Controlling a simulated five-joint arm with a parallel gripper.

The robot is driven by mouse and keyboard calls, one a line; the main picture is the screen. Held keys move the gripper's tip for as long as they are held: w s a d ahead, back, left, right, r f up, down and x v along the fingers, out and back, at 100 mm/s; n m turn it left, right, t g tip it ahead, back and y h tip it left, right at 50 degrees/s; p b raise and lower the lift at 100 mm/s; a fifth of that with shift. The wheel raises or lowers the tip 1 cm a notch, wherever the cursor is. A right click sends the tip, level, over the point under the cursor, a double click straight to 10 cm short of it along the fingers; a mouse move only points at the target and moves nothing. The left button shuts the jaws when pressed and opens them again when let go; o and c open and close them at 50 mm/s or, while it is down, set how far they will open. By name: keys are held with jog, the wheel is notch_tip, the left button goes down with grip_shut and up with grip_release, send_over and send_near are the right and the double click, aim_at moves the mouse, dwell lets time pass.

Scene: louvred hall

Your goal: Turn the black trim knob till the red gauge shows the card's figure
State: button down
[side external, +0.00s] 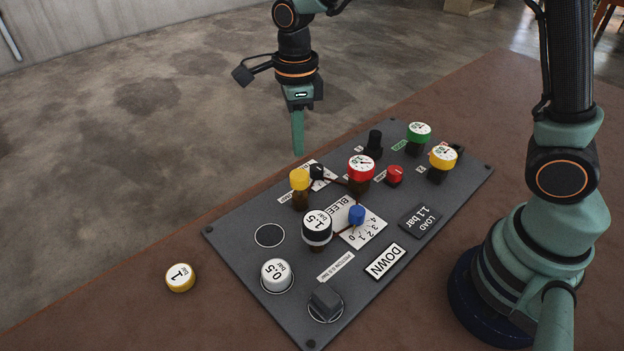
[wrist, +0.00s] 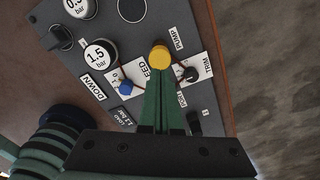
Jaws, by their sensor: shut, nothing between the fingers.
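The black trim knob (side external: 316,171) stands on its white plate on the grey panel, behind the yellow knob. In the wrist view the trim knob (wrist: 192,74) sits by the TRIM label, right of my fingers. The red gauge (side external: 361,168) stands upright to its right; its needle is too small to read. The card (side external: 421,221) lies on the panel and reads LOAD 1.1 bar; it also shows in the wrist view (wrist: 122,116). My gripper (side external: 298,151) points down, shut and empty, above the panel's back edge, apart from the trim knob. Its fingers (wrist: 160,78) also show in the wrist view.
The yellow knob (side external: 300,179) and blue knob (side external: 357,214) stand nearby. A black post (side external: 374,143), red button (side external: 395,175), green gauge (side external: 418,133) and yellow gauge (side external: 443,157) are to the right. 1.5 bar (side external: 317,224) and 0.5 bar (side external: 277,272) pieces stand in front.

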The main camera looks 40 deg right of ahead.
jog(key=c, duration=1.5)
grip_release()
jog(key=shift+c, duration=0.2)
jog(key=o, duration=1)
jog(key=shift+d+n, duration=0.15)
jog(key=shift+n, duration=0.15)
jog(key=shift+o, duration=0.3)
jog(key=shift+w+d+f+n, duration=0.15)
jog(key=shift+w+d+n, duration=0.05)
jog(key=shift+n, duration=0.4)
jog(key=w+d+f+n, duration=0.2)
jog(key=d+n, duration=0.2)
jog(key=n, duration=1.8)
send_near(317, 167)
jog(key=shift+f, duration=4.85)
grip_shut()
